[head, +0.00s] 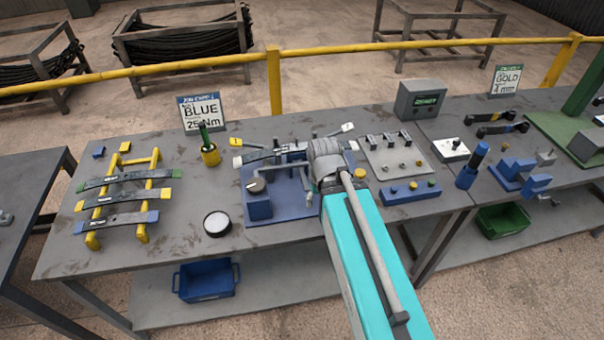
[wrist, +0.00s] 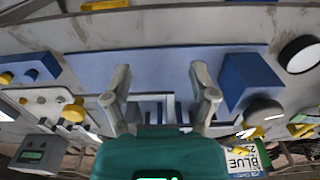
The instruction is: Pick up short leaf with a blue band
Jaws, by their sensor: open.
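A short dark leaf (head: 125,220) with blue bands at its ends lies lowest and nearest on the yellow rack (head: 142,232) at the left of the bench in the head view. Two longer leaves lie behind it: one with yellow ends (head: 120,199) and one with greenish ends (head: 125,180). My gripper (wrist: 160,80) is open in the wrist view, with no leaf between its fingers. It is above the blue fixture plate (wrist: 155,60), well to the right of the rack. In the head view my arm hides part of this fixture (head: 262,207).
A round black-rimmed dish (head: 217,223) stands between rack and fixture. A yellow cup with a green-handled tool (head: 210,155) and a BLUE 25 Nm sign (head: 203,112) stand behind. A yellow rail (head: 170,68) runs along the back. A blue bin (head: 206,282) sits below.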

